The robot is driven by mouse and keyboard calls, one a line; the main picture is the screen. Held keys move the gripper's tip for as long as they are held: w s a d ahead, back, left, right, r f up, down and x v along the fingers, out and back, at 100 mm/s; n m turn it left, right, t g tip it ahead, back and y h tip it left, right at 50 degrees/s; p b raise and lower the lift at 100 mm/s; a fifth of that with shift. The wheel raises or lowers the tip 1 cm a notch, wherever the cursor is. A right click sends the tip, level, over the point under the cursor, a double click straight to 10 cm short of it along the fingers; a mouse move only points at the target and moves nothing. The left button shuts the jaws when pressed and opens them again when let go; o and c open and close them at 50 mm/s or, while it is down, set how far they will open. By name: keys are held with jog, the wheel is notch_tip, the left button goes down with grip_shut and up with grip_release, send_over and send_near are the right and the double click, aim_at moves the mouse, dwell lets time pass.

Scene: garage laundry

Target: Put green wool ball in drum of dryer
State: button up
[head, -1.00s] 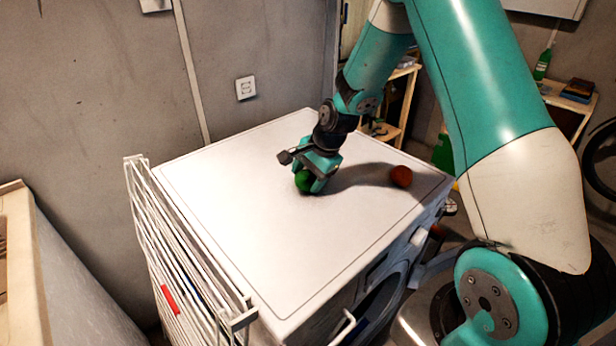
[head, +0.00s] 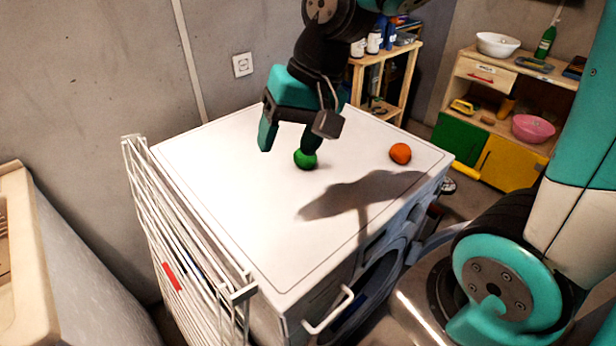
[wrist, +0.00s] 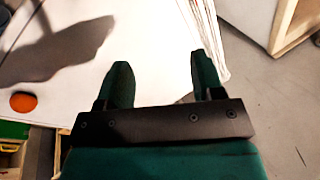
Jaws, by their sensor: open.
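The green wool ball (head: 305,160) lies on the flat white top of the dryer (head: 230,190). My gripper (head: 289,143) is open and empty above the dryer top, with one finger in front of the left and just above the ball as the picture shows it. In the wrist view both fingers of my gripper (wrist: 163,75) are apart with nothing between them, and the green ball does not show there. The dryer's round front opening (head: 378,290) is dark, faces lower right, and is seen only at a steep angle.
An orange ball (head: 400,153) lies on the dryer top to the right. A white drying rack (head: 185,240) stands against the dryer's left side. Shelves with a pink bowl (head: 533,128) stand at the back right. The dryer top is otherwise clear.

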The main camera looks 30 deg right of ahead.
jog(key=s+a+n, duration=0.1)
jog(key=s+n, duration=0.1)
jog(key=s, duration=0.1)
jog(key=s+a+r+n, duration=0.1)
jog(key=s+a+n, duration=0.1)
jog(key=s+n, duration=0.1)
jog(key=s+a+n+g, duration=0.1)
jog(key=s+n, duration=0.2)
jog(key=s, duration=0.2)
jog(key=shift+s+a+r, duration=0.25)
jog(key=shift+a+r, duration=0.05)
jog(key=shift+r, duration=0.1)
jog(key=shift+c, duration=0.3)
jog(key=m+t+h+p, duration=0.3)
jog(key=m+p, duration=0.3)
jog(key=m, duration=1.5)
send_over(312, 162)
notch_tip(312, 162, down, 15)
jog(key=shift+f, duration=0.15)
jog(key=shift+w+d+p+x, duration=0.15)
jog(key=shift+p+x, duration=0.3)
jog(key=shift+x, duration=1)
jog(key=shift+w+d+p+x, duration=0.1)
jog(key=shift+p+x, duration=0.35)
jog(key=shift+x, duration=1)
